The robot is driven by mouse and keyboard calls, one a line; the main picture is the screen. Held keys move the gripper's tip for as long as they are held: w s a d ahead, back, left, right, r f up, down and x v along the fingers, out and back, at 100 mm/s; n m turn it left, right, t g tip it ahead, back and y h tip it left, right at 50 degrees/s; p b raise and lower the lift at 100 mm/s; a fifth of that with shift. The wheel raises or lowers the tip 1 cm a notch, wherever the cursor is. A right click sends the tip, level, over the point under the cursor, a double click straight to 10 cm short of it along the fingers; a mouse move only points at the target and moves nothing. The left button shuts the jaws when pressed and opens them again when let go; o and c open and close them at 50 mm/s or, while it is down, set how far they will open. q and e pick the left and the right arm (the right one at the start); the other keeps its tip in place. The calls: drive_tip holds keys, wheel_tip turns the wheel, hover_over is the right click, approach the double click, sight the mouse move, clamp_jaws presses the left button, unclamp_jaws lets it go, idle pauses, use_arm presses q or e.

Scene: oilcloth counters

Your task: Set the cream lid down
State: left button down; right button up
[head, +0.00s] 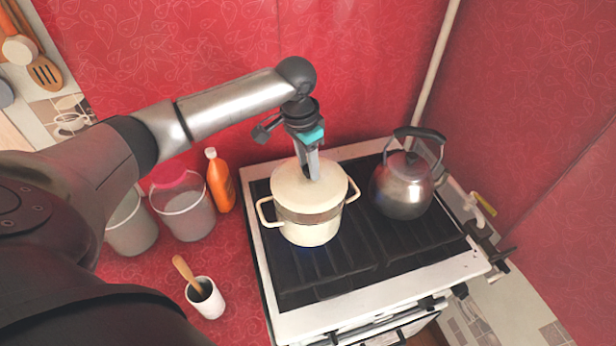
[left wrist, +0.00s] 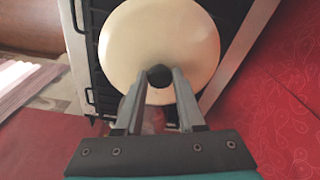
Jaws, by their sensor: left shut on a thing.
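The cream lid (head: 300,190) is a round disc over the cream pot (head: 309,233), which stands on the stove's black grate. A darker band shows between the lid's near edge and the pot's body; I cannot tell whether the lid touches the rim. My left gripper (head: 313,172) comes down from above and is shut on the lid's knob. In the left wrist view the lid (left wrist: 160,35) fills the upper middle, its dark knob (left wrist: 159,76) between the fingertips of my left gripper (left wrist: 160,78). The pot is hidden there. My right gripper is not in view.
A steel kettle (head: 402,188) stands on the stove (head: 365,316), right of the pot. Left of the stove are an orange bottle (head: 220,181), a bucket with a pink item (head: 186,214), another bucket (head: 130,228) and a white cup (head: 207,299) with a wooden handle. The grate's front is clear.

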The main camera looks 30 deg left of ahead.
sight(308, 177)
use_arm(q)
drive_tip(key=shift+f, duration=2.15)
drive_tip(key=shift+f, duration=0.1)
drive_tip(key=c, duration=0.5)
unclamp_jaws()
drive_tip(key=shift+f, duration=0.1)
drive_tip(key=r, duration=0.4)
drive_tip(key=s+r, duration=0.1)
drive_tip(key=r, duration=0.7)
drive_tip(key=shift+s+a+r, duration=0.15)
drive_tip(key=shift+a, duration=0.15)
